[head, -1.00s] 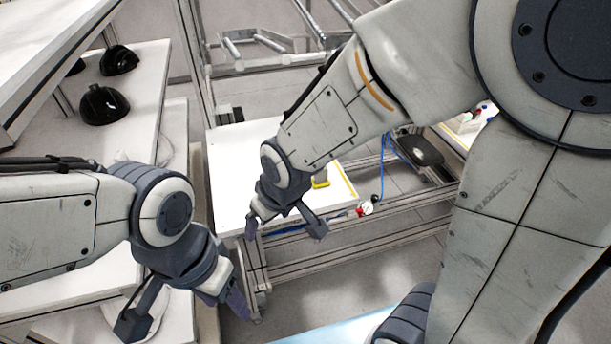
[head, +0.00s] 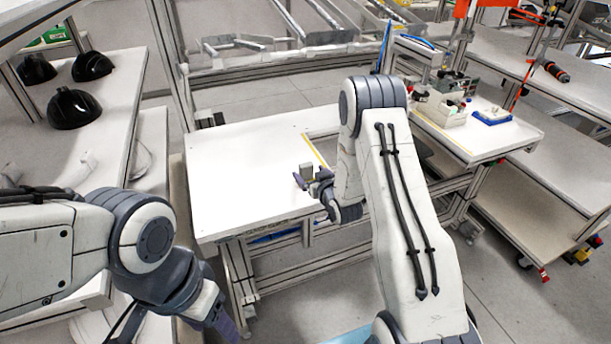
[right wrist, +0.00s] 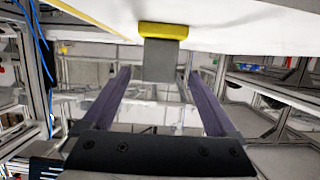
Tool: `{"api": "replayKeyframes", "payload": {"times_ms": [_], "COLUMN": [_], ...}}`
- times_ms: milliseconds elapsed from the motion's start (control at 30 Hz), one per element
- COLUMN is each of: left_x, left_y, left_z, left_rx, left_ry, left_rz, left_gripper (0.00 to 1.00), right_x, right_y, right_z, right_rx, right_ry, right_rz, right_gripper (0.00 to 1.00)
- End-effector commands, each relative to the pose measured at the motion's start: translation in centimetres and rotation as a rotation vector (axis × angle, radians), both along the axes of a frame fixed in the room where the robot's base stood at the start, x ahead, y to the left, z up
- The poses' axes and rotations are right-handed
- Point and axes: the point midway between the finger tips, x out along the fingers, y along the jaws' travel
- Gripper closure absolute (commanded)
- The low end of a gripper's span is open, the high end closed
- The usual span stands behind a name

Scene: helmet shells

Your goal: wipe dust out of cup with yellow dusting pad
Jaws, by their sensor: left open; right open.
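The yellow dusting pad (right wrist: 163,30) has a grey block handle (right wrist: 158,62) and is against the white table top in the right wrist view. In the head view the grey handle (head: 306,170) shows near the table's right side. My right gripper (right wrist: 158,76) is open, its two fingers spread on either side of the handle, with gaps visible. It also shows in the head view (head: 311,182). My left gripper (head: 168,332) is open and empty at the bottom left, partly cut off. I cannot pick out a cup; black rounded shells (head: 74,108) stand on the left shelf.
The white table (head: 232,180) is otherwise bare, with a yellow line along its right part. A right-hand table (head: 480,143) holds a pale bin (head: 446,116) and a blue tray (head: 492,117). Metal frame posts stand between the left shelf and the table.

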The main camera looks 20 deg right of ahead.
Motion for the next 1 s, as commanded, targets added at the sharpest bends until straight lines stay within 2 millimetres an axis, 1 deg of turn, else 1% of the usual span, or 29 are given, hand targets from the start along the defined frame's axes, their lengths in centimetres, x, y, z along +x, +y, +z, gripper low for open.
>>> {"api": "replayKeyframes", "payload": {"times_ms": [33, 100, 267, 333, 467, 600, 733, 933, 967, 1000], "left_x": [0.0, 0.0, 0.0, 0.0, 0.0, 0.0, 0.0, 0.0, 0.0, 0.0], "left_y": [0.0, 0.0, 0.0, 0.0, 0.0, 0.0, 0.0, 0.0, 0.0, 0.0], "left_z": [0.3, 0.4, 0.6, 1.0, 1.7, 1.9, 2.0, 1.9, 1.9, 1.9], "left_rx": [0.000, 0.000, 0.000, 0.000, 0.000, 0.000, 0.000, 0.000, 0.000, 0.000], "left_ry": [0.000, 0.000, 0.000, 0.000, 0.000, 0.000, 0.000, 0.000, 0.000, 0.000], "left_rz": [0.000, 0.000, 0.000, 0.000, 0.000, 0.000, 0.000, 0.000, 0.000, 0.000], "left_gripper": [0.41, 0.41, 0.41, 0.41, 0.41, 0.41, 0.41, 0.41, 0.41, 0.41], "right_x": [0.7, 1.3, 2.2, 2.9, 4.7, 6.2, 6.8, 6.8, 6.8, 6.8], "right_y": [0.1, 0.1, 0.2, 0.2, 0.1, 0.1, 0.2, 0.1, 0.1, 0.1], "right_z": [-0.1, -0.4, -0.6, -0.8, -1.2, -1.9, -2.1, -2.1, -2.1, -2.1], "right_rx": [-0.001, 0.001, 0.001, 0.001, 0.001, 0.000, 0.000, 0.001, 0.001, 0.001], "right_ry": [-0.001, 0.001, 0.002, 0.002, 0.001, 0.001, 0.002, 0.002, 0.002, 0.002], "right_rz": [0.001, 0.002, 0.002, 0.002, 0.002, 0.001, 0.001, 0.001, 0.001, 0.001], "right_gripper": [0.07, 0.07, 0.07, 0.07, 0.07, 0.07, 0.07, 0.07, 0.15, 0.30]}}
